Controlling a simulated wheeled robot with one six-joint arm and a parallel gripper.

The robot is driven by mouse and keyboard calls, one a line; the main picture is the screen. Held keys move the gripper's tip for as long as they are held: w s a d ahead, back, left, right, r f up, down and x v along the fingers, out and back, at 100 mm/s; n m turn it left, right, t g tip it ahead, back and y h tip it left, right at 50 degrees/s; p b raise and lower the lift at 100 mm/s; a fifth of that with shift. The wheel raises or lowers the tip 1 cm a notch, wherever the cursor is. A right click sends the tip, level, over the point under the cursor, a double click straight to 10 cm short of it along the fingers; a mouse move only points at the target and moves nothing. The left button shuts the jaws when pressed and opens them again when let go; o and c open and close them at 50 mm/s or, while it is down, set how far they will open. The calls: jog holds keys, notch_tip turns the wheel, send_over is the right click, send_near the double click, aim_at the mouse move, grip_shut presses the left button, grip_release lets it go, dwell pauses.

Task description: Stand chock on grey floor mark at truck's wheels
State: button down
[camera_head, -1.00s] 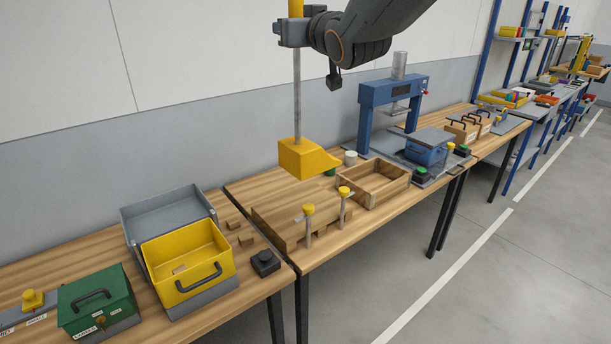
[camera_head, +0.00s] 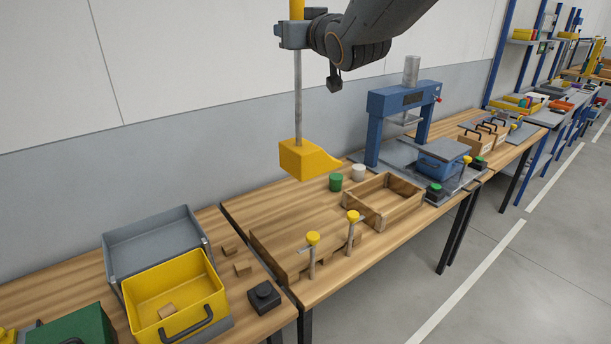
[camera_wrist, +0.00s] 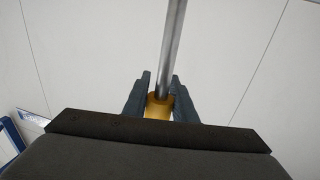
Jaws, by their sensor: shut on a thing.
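The chock (camera_head: 308,160) is a yellow wedge block on a long grey rod with a yellow grip at its top. My gripper (camera_head: 292,33) is shut on the upper part of this handle. The chock hangs below it, upright, in the air in front of the wall and apart from the bench. In the wrist view my gripper's two dark fingers (camera_wrist: 158,100) close around the yellow grip (camera_wrist: 158,106), with the grey rod running away from it. The truck's wheels and the grey floor mark are not in view.
A wooden workbench (camera_head: 240,213) runs along the wall. It bears a yellow open box (camera_head: 215,300), a wooden tray (camera_head: 408,206), yellow-topped clamps (camera_head: 313,240) and a blue press (camera_head: 374,130). Grey floor (camera_head: 500,285) with a white line lies clear at the right.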

notch_tip(320, 180, down, 27)
jog(key=w+b, duration=0.2)
jog(key=b, duration=0.8)
jog(key=shift+w+r, duration=0.15)
jog(key=shift+w, duration=0.25)
dwell(0.3)
jog(key=shift+d, duration=0.1)
jog(key=c, duration=1.5)
grip_release()
jog(key=shift+f, duration=0.25)
jog(key=shift+o, duration=0.2)
jog(key=shift+r, duration=0.1)
